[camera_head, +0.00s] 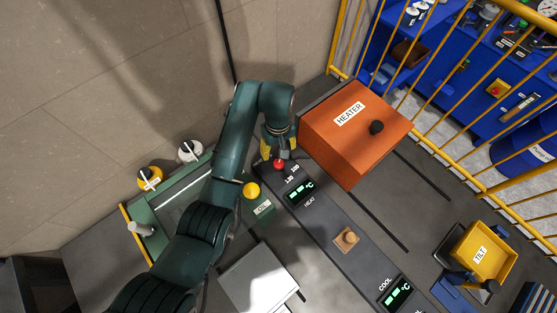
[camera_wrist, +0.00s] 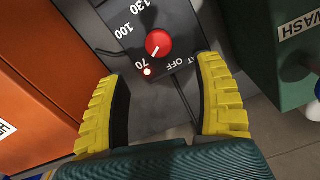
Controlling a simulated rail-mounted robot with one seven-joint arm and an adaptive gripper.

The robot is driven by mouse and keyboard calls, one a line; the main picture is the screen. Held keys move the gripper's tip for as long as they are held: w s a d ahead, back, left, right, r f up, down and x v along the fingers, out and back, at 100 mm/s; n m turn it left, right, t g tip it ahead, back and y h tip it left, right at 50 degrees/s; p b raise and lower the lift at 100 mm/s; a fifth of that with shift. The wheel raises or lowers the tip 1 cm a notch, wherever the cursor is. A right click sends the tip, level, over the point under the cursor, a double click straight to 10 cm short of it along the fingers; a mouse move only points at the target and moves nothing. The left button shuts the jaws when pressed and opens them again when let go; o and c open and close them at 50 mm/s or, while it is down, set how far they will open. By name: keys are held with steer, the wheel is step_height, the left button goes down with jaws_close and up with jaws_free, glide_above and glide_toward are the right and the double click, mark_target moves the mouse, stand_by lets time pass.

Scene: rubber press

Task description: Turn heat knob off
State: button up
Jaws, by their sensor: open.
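The red heat knob (camera_wrist: 158,43) sits on a dark panel with the marks 130, 100, 70 and OFF. Its white pointer line points down and slightly left, roughly between 70 and OFF. A small lamp (camera_wrist: 147,71) glows beside the 70. The knob also shows in the head view (camera_head: 279,164), just below my gripper (camera_head: 272,149). In the wrist view my gripper (camera_wrist: 160,75) is open, with its yellow fingers wide apart. The knob lies just beyond the fingertips, between their lines; I see no contact.
The orange heater box (camera_head: 342,128) stands close on the right in the head view. A yellow knob (camera_head: 251,190) and the dark panel with a lit heat display (camera_head: 300,191) lie nearby. A green wash box (camera_wrist: 292,50) is at the right in the wrist view.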

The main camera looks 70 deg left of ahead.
mark_target(278, 164)
step_height(278, 164, down, 10)
steer(key=shift+w+f+b, duration=0.1)
steer(key=shift+b, duration=0.8)
steer(key=c, duration=1.2)
steer(key=shift+c, duration=0.2)
steer(key=shift+n, duration=0.3)
steer(key=shift+n+p, duration=0.85)
steer(key=shift+n, duration=0.05)
steer(key=n+p, duration=0.1)
steer(key=n, duration=0.2)
steer(key=n+p, duration=0.1)
steer(key=n, duration=0.5)
steer(key=shift+f+n+p, duration=0.1)
steer(key=shift+n+p, duration=0.2)
steer(key=shift+p, duration=0.05)
